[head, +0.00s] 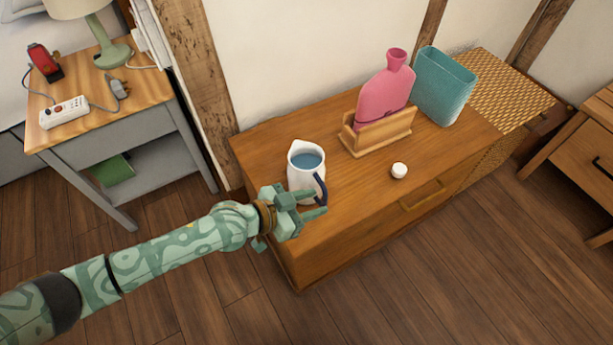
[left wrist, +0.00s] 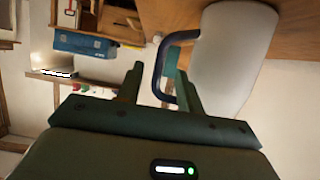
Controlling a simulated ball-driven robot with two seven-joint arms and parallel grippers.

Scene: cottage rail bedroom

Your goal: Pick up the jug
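The jug (head: 298,182) is white with a dark blue handle and bluish contents. It stands upright near the left end of the wooden dresser top. In the left wrist view its pale body (left wrist: 232,60) fills the upper right. My left gripper (head: 318,202) is beside the jug at its handle side, with its fingers apart. In the left wrist view the dark handle (left wrist: 159,72) shows between the two open fingers; I cannot tell whether they touch it. My right gripper is not in view.
On the dresser (head: 350,222) a pink bottle (head: 384,92) stands in a wooden holder (head: 378,136), beside a teal bin (head: 443,88) and a small white round object (head: 399,171). A nightstand (head: 95,133) with a power strip (head: 64,112) is at left. Open floor lies in front.

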